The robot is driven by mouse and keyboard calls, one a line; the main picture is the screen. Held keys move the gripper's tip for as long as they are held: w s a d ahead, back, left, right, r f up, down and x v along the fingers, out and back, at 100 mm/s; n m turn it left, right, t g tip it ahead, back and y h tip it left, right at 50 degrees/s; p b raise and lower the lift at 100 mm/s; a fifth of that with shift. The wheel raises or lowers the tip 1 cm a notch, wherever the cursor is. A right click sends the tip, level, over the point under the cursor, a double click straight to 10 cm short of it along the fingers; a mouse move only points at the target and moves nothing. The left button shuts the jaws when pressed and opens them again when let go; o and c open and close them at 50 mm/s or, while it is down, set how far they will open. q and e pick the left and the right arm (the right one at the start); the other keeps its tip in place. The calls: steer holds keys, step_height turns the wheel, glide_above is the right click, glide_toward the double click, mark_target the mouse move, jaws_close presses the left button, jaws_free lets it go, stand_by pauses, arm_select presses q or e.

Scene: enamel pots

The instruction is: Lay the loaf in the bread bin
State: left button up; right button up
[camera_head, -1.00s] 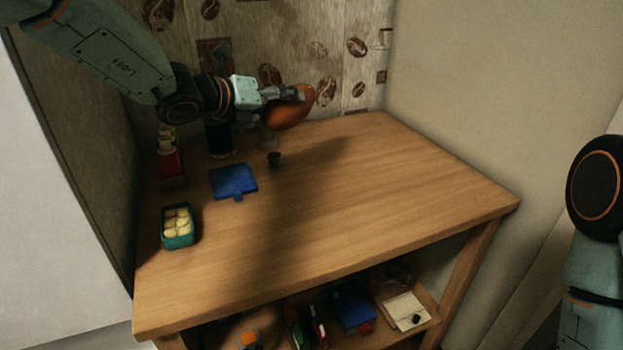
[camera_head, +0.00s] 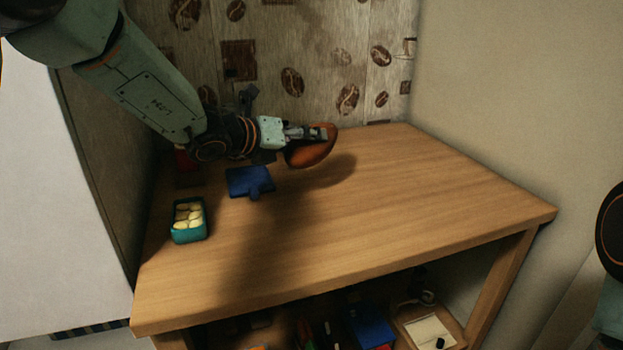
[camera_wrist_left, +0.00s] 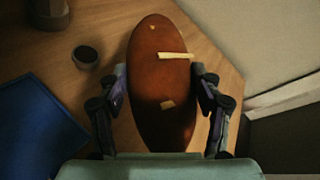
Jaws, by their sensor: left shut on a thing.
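The loaf (camera_head: 313,152) is brown and oval. My left gripper (camera_head: 318,133) is shut on it and holds it above the far part of the wooden table. In the left wrist view the loaf (camera_wrist_left: 160,85) lies lengthwise between the two fingers of the left gripper (camera_wrist_left: 160,85), with pale marks on its crust. I cannot make out a bread bin in these views. My right gripper is not in view; only a part of my right arm shows at the right edge.
A blue board (camera_head: 250,181) and a teal box of pale rounded pieces (camera_head: 188,234) are on the table's left side. A small dark cup (camera_wrist_left: 86,56) shows in the wrist view. The table's middle and right (camera_head: 400,210) are clear. Several items fill the shelf below.

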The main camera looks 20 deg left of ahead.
arm_select(q)
step_height(320, 180, down, 7)
steer(key=shift+r+b, duration=0.1)
steer(key=shift+b, duration=1.15)
steer(key=shift+w, duration=0.1)
steer(key=shift+f, duration=0.25)
steer(key=o, duration=1.2)
steer(key=shift+f, duration=0.1)
